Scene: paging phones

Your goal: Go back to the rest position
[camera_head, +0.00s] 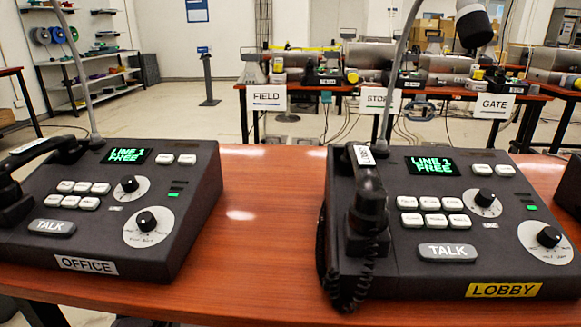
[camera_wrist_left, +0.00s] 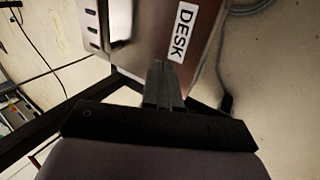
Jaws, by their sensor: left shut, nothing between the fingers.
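My left gripper (camera_wrist_left: 160,72) shows in the left wrist view with its two fingers together and nothing between them. Its fingers point toward a metal box labelled DESK (camera_wrist_left: 205,30); I cannot tell how far apart they are. In the head view I cannot clearly make out either gripper. Two dark paging phones stand on the wooden table (camera_head: 240,215): the OFFICE phone (camera_head: 95,225) at left and the LOBBY phone (camera_head: 430,275) at right. The LOBBY handset (camera_head: 367,205) lies on the left side of its phone. The OFFICE handset (camera_head: 15,190) is partly cut off.
Gooseneck microphones rise from both phones; a microphone head (camera_head: 473,25) hangs at the upper right. Shelves (camera_head: 85,70) stand at back left. Open floor (camera_head: 190,122) lies between.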

